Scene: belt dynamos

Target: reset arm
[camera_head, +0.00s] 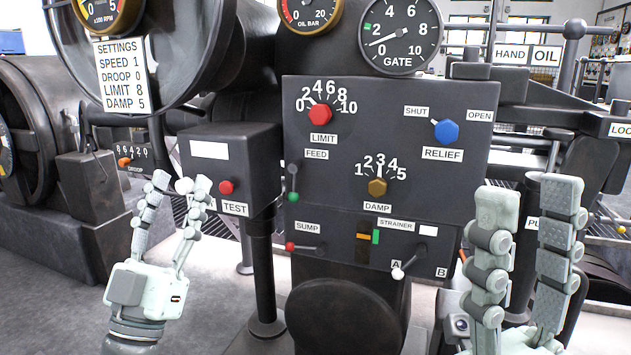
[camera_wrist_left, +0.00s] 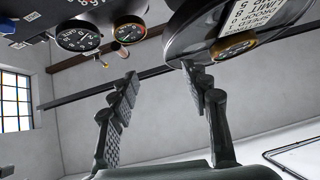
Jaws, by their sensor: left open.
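My left gripper (camera_head: 174,188) is open and empty at the left in the head view, fingers pointing up, in front of the test box (camera_head: 228,165) with its red button (camera_head: 226,187). In the left wrist view the same gripper (camera_wrist_left: 158,85) shows two spread fingers with nothing between them. My right gripper (camera_head: 530,200) stands at the right of the head view, fingers up and apart, with nothing seen between them. It is in front of the area right of the control panel (camera_head: 330,185).
The panel carries a red limit knob (camera_head: 320,114), a blue relief knob (camera_head: 446,132), a damp knob (camera_head: 377,187) and a strainer lever (camera_head: 399,272). A settings card (camera_head: 121,76) hangs above left. A dark post (camera_head: 262,275) stands below the test box. Grey floor is open at lower left.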

